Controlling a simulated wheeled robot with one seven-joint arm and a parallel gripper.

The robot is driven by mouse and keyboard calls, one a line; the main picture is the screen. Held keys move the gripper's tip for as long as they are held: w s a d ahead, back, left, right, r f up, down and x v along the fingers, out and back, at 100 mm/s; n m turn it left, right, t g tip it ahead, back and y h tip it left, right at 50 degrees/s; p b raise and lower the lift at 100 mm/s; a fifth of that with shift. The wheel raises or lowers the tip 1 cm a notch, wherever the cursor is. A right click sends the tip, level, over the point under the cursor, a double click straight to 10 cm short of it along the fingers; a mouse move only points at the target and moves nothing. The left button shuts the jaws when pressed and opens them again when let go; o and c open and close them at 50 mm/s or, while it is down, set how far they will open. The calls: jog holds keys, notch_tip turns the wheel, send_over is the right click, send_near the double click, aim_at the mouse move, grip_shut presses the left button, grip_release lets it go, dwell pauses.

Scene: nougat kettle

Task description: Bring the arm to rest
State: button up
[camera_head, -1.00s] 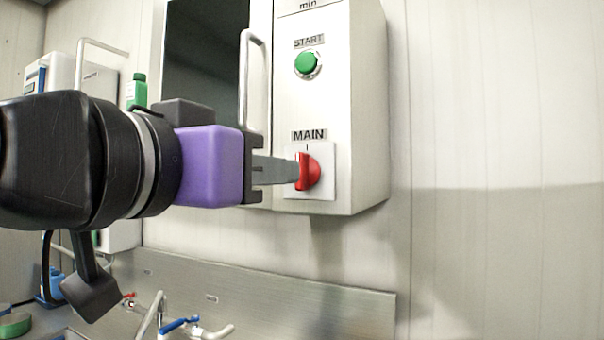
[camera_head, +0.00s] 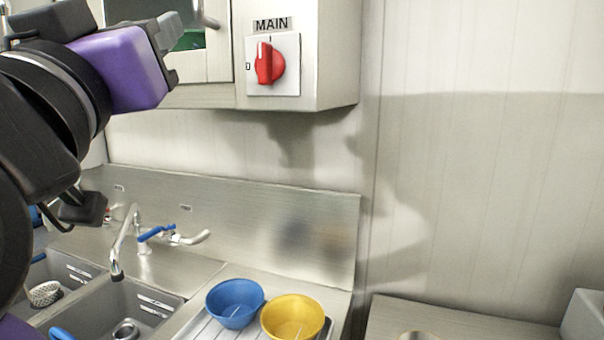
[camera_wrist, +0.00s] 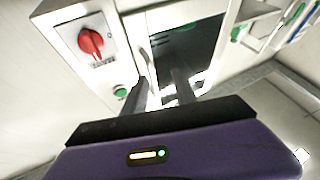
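My gripper (camera_head: 182,32) is raised at the upper left in the head view, left of the red MAIN switch (camera_head: 269,64) and apart from it. In the wrist view, its two dark fingers (camera_wrist: 157,92) are spread with nothing between them. The switch knob stands about upright on its white plate, under the MAIN label. It also shows in the wrist view (camera_wrist: 91,42), at the upper left. The green START button (camera_wrist: 121,92) is close beside one finger in the wrist view; I cannot tell if they touch.
The cabinet door with a dark window (camera_wrist: 186,50) and bar handle is close to my fingers. Below are a steel sink (camera_head: 120,300) with a blue-levered tap (camera_head: 155,233), a blue bowl (camera_head: 235,303) and a yellow bowl (camera_head: 292,318). The wall at right is clear.

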notch_tip(320, 180, down, 17)
jog(key=w+n+y, duration=0.1)
jog(key=n+y, duration=0.5)
jog(key=y, duration=0.1)
jog(key=s+d+f+g+y, duration=0.1)
jog(key=s+d+f, duration=0.3)
jog(key=f, duration=0.5)
jog(key=s+d+f+g+y, duration=0.1)
jog(key=d+f+g, duration=0.1)
jog(key=d+f, duration=0.55)
jog(key=s+d+f+m+g+h, duration=0.2)
jog(key=s+d+f+m+h, duration=0.2)
jog(key=s+d+f, duration=0.7)
jog(key=s+d+f+m+g+h, duration=0.3)
jog(key=s+d+f, duration=0.9)
jog(key=s, duration=0.6)
jog(key=d+m+h, duration=0.1)
jog(key=h, duration=0.1)
jog(key=shift+f+h, duration=0.2)
jog(key=shift+h, duration=0.2)
jog(key=shift+a, duration=0.1)
